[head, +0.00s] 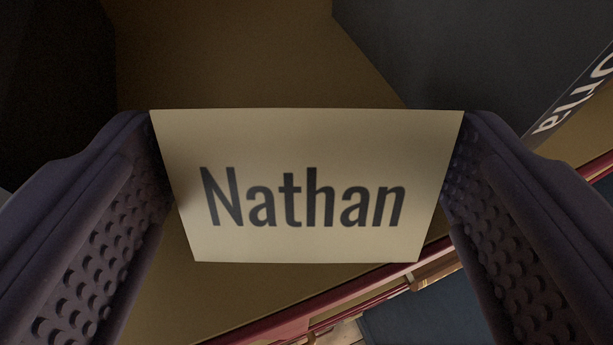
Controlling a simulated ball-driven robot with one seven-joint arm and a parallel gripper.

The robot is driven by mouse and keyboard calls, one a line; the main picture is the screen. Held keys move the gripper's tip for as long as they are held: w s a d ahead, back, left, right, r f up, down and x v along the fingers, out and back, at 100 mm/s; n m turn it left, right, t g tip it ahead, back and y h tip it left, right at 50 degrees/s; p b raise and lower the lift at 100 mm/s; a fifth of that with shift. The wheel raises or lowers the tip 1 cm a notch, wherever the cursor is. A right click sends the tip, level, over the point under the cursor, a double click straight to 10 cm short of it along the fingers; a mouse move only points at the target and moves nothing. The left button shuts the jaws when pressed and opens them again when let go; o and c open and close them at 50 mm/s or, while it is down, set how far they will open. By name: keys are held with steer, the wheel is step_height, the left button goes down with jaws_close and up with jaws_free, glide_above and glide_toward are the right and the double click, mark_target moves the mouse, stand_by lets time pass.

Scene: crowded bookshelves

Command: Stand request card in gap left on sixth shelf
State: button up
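The request card (310,150) is cream and reads "Nathan" in dark letters. It sits between the two dark, studded fingers of my gripper (308,185), with its left and right edges against them. The card faces the camera, and its lettering is upright in the view. Behind it is a tan shelf surface (215,55), bare between a dark block on the left and a dark book on the right. Whether the card's lower edge touches the shelf cannot be told.
The dark book (430,50) with pale spine letters stands close at the right. A very dark shape (50,80) bounds the left side. The shelf's red front edge (330,299) runs slanting below the card. Below it, a blue surface (425,312) shows lower down.

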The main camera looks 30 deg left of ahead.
steer(key=shift+r, duration=0.1)
steer(key=shift+s+d+r, duration=0.1)
steer(key=shift+r, duration=0.05)
steer(key=b+v, duration=0.2)
steer(key=v, duration=1)
steer(key=w+d+f+m+t+h, duration=0.2)
steer(key=w+d+m+t+h, duration=0.1)
steer(key=d+m+h, duration=0.3)
steer(key=d+h, duration=0.1)
steer(key=d, duration=0.1)
steer(key=shift+w+d, duration=0.15)
steer(key=shift+d, duration=0.25)
steer(key=shift+f, duration=0.1)
step_height(320, 180, down, 39)
steer(key=b, duration=3.9)
